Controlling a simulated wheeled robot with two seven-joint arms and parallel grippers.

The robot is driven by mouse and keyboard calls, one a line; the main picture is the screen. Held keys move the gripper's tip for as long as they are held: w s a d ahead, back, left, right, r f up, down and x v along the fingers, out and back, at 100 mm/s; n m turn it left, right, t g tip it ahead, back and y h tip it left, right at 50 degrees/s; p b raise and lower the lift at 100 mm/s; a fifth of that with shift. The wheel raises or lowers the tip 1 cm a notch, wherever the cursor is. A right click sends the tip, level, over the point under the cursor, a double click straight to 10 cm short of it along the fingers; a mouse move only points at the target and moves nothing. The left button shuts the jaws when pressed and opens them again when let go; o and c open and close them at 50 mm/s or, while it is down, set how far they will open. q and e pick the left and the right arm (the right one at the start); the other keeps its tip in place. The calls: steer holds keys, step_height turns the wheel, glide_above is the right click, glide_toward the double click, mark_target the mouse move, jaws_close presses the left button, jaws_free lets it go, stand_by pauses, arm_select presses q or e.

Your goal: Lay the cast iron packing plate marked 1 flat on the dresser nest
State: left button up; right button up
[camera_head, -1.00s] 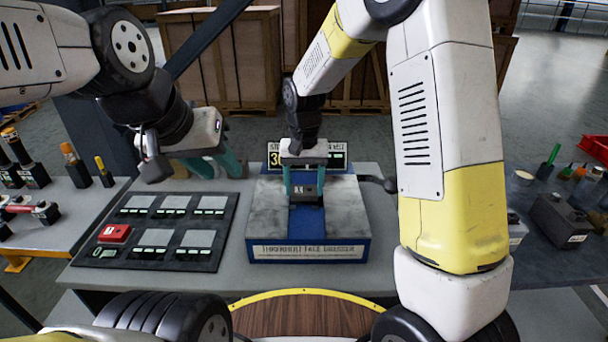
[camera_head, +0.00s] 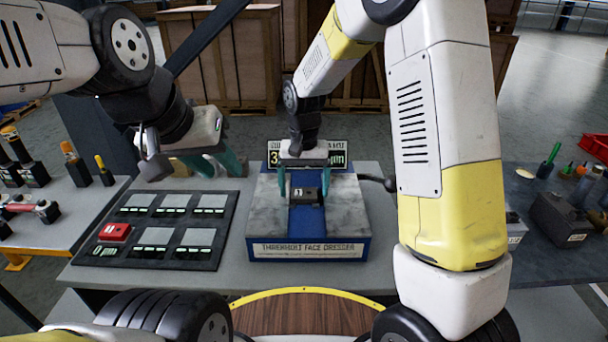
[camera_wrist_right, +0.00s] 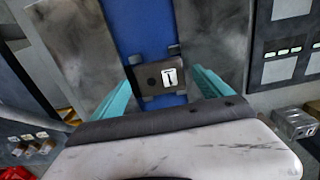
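The dark cast iron packing plate marked 1 (camera_head: 308,196) lies on the blue middle strip of the dresser (camera_head: 345,212). In the right wrist view the plate (camera_wrist_right: 151,78) looks flat, with small grey nest blocks (camera_wrist_right: 143,101) at its corners and its white label facing up. My right gripper (camera_head: 303,190) is above it and open. Its teal fingers stand apart from the plate on both sides, as the right wrist view also shows (camera_wrist_right: 163,82). My left gripper (camera_head: 218,166) is open and empty, left of the dresser, above the back of the bench.
A black panel (camera_head: 125,238) with several grey pads and a red block (camera_head: 114,232) lies left of the dresser. A display (camera_head: 334,155) stands behind the dresser. A dark handle (camera_head: 376,182) sticks out at its right. Side tables hold tools and a dark box (camera_head: 562,215).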

steer(key=shift+r, duration=3.9)
step_height(320, 180, up, 6)
